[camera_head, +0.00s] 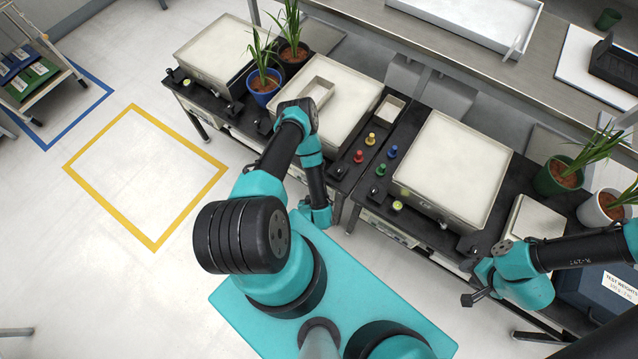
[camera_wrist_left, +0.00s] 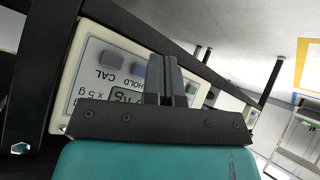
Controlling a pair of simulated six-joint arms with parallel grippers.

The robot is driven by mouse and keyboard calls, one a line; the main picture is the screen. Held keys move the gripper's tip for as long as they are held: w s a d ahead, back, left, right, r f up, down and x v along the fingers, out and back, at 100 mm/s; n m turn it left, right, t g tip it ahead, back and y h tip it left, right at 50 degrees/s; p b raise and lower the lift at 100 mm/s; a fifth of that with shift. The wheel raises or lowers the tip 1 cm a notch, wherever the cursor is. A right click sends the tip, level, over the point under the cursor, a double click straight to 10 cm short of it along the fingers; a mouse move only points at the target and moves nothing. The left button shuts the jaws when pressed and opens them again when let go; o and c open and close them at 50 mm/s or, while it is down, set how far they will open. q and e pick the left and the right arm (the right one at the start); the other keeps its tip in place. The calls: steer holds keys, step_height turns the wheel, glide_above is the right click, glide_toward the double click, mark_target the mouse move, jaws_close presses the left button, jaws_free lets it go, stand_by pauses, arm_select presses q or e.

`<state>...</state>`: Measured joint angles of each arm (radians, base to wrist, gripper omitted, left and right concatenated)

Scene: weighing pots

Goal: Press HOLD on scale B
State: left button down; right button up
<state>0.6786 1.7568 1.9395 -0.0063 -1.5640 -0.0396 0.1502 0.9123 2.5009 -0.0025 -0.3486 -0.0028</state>
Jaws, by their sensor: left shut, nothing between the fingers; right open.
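No scale letter is readable. My right gripper (camera_head: 468,296) is open, in front of the right bench.
The right scale (camera_head: 457,160) and left scale (camera_head: 218,47) stand on the benches. Red (camera_head: 358,156), yellow (camera_head: 370,139), blue (camera_head: 393,151) and green (camera_head: 380,170) knobbed pieces stand between. The yellow-marked floor (camera_head: 145,175) is clear.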

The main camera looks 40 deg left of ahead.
arm_select(q)
steer(key=shift+w, duration=0.2)
stand_by(0.5)
steer(key=shift+w, duration=0.25)
steer(key=shift+w+a, duration=0.1)
steer(key=shift+w, duration=0.35)
stand_by(1.0)
steer(key=shift+s, duration=0.9)
steer(key=shift+s, duration=0.1)
steer(key=s, duration=0.2)
steer(key=s+d, duration=0.1)
steer(key=s, duration=0.1)
steer(key=shift+s, duration=0.35)
steer(key=shift+a, duration=0.1)
stand_by(0.6)
